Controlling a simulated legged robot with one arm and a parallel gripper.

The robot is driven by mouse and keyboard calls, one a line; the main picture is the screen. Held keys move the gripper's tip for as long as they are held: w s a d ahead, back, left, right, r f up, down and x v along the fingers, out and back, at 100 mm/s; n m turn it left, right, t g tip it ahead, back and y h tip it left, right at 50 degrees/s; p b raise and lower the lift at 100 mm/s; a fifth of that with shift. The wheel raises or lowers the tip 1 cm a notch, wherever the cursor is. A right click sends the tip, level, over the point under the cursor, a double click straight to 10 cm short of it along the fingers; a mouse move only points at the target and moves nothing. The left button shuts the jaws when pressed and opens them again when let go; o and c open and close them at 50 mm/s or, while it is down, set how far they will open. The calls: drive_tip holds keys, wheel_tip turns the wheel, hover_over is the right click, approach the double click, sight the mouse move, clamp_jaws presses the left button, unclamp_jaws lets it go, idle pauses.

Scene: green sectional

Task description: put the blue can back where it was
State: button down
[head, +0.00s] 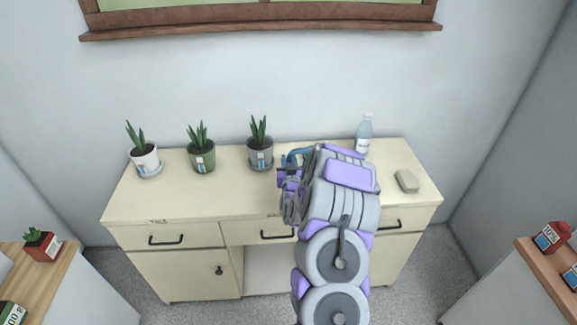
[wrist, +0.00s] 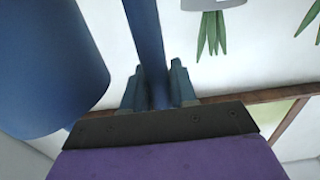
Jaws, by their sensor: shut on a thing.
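The blue can shows in the wrist view as a large rounded body (wrist: 45,70) at the left, with a narrow blue strip, likely its handle, running down between my fingers. My gripper (wrist: 158,88) is shut on that strip. In the head view only a small curved blue part of the can (head: 296,154) shows, and my arm hides the rest. My gripper (head: 288,178) is over the cream cabinet (head: 180,205), right of the grey pot. I cannot tell whether the can touches the cabinet top.
A clear bottle (head: 364,135) and a beige block (head: 407,181) are at the right. The front left top is clear.

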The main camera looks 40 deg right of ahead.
drive_tip(key=shift+d+f, duration=0.35)
drive_tip(key=shift+f, duration=0.15)
drive_tip(key=c, duration=1.2)
unclamp_jaws()
drive_tip(key=shift+a, duration=0.25)
drive_tip(key=shift+c, duration=0.2)
drive_tip(key=o, duration=0.3)
drive_tip(key=shift+a+r, duration=0.1)
drive_tip(key=shift+a, duration=0.2)
drive_tip(key=shift+o, duration=0.2)
drive_tip(key=shift+s+d, duration=0.15)
drive_tip(key=shift+d, duration=0.05)
